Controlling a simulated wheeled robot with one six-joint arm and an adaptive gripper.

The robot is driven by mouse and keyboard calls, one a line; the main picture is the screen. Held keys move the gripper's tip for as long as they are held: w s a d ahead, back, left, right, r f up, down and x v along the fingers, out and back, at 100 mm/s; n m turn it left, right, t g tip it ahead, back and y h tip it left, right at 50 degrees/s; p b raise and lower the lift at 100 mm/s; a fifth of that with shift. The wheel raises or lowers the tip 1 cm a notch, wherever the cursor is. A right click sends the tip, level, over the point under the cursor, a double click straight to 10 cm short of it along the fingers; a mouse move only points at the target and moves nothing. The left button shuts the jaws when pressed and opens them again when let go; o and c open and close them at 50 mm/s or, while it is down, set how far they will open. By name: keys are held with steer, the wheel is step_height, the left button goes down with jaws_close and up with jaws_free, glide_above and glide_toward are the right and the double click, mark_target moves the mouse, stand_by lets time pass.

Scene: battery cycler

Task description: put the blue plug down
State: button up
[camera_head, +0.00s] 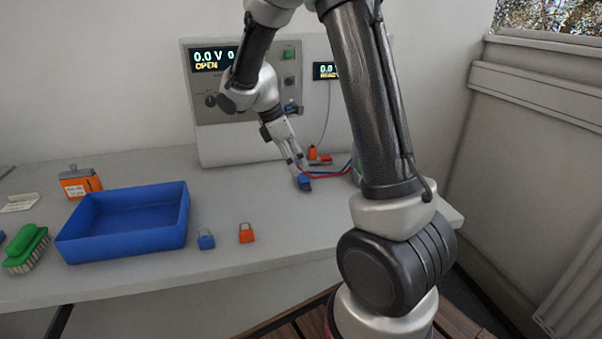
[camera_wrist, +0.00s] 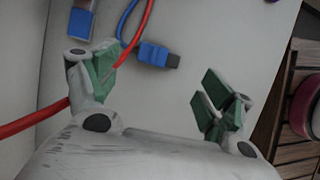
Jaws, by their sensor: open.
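The blue plug (camera_head: 304,184) lies on the grey bench top, below my gripper (camera_head: 297,163) in the head view. In the wrist view the blue plug (camera_wrist: 153,54), with its dark tip and blue cable, lies just beyond the gap between the fingertips. My gripper (camera_wrist: 153,80) is open, with its green-padded fingers spread and nothing between them. A red cable (camera_wrist: 140,25) passes across the left finger in the wrist view; I cannot tell whether it touches. In the head view the fingers partly hide the spot around the plug.
The cycler (camera_head: 228,137) stands behind, with small orange and red items (camera_head: 313,153) at its foot. A blue tray (camera_head: 122,250), a blue padlock (camera_head: 206,240) and an orange padlock (camera_head: 246,234) are at front left. The bench between padlocks and plug is clear.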

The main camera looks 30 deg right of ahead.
steer(key=s+r+m+t+y, duration=0.2)
steer(key=s+r+m, duration=0.4)
steer(key=s+r, duration=0.5)
steer(key=s+r+m+t+y, duration=0.1)
steer(key=s+m, duration=0.3)
steer(key=s, duration=0.2)
steer(key=s+a+r+m+t+y, duration=0.1)
steer(key=s+r+m+t, duration=0.1)
steer(key=s+m, duration=0.2)
steer(key=s, duration=0.2)
steer(key=shift+s+a+m+t, duration=0.3)
steer(key=shift+s+m, duration=0.1)
steer(key=shift+o, duration=0.4)
